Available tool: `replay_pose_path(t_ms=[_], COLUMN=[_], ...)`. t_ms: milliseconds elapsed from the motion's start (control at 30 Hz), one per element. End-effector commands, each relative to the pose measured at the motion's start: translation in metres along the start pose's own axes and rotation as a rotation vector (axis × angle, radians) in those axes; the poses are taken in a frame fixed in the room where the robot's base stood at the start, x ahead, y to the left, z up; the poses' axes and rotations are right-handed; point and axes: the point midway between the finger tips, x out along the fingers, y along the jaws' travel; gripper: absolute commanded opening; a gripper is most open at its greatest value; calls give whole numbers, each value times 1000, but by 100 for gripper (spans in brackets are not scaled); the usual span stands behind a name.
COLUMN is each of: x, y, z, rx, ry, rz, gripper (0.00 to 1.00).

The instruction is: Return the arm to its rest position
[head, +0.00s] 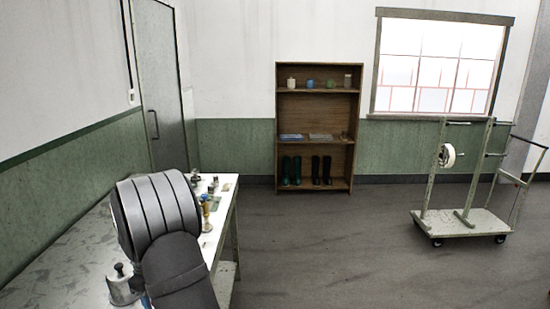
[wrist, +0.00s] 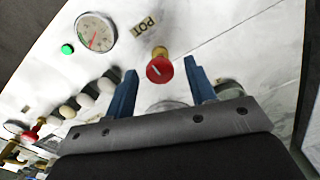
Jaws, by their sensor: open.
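My gripper (wrist: 158,92) shows in the wrist view with its two blue fingers spread apart and nothing held between them. A red knob (wrist: 160,68) on a yellowish base shows beyond the gap between the fingertips, apart from them as far as I can tell. A label reading POT (wrist: 145,23) is above it. In the head view my grey arm rises at the lower left, over the bench (head: 75,245), and hides part of it. The gripper itself is hidden behind the arm there.
In the head view a shelf (head: 318,142) stands by the back wall and a wheeled cart (head: 465,222) at right. The floor between is clear.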

Motion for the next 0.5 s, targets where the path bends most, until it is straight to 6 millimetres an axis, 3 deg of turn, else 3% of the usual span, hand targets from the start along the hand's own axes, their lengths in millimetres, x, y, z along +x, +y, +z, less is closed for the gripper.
replay_pose_path(t_ms=[500], x=[0], y=[0], z=[0], rx=[-427], ry=[0], rz=[0], gripper=[50])
